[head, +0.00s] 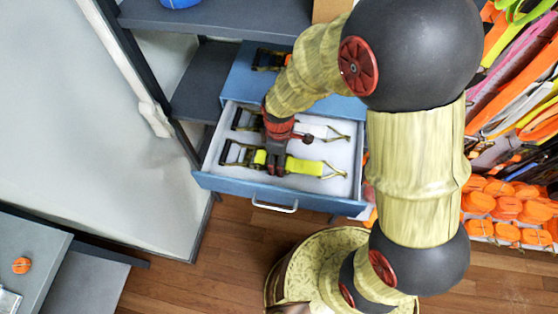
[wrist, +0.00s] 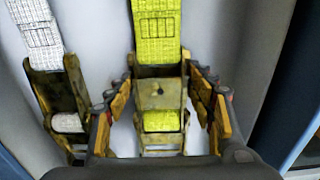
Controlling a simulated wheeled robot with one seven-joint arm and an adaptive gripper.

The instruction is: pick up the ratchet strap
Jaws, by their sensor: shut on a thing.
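The yellow ratchet strap (head: 303,166) lies in an open blue drawer (head: 228,183), with its metal ratchet at the left and a hook at the right. In the wrist view its yellow webbing (wrist: 157,38) and ratchet run between the fingers. My gripper (head: 276,168) reaches down into the drawer and hides part of this strap. In the wrist view my gripper (wrist: 163,100) is shut on the yellow strap, one finger on each side of the ratchet. A white ratchet strap (head: 318,131) lies beside it; its ratchet (wrist: 60,95) shows left of the fingers.
The drawer walls stand close around the straps. Orange items (head: 505,205) and hanging straps (head: 515,85) fill the right side. A grey table (head: 38,250) stands at lower left. Wooden floor shows in front.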

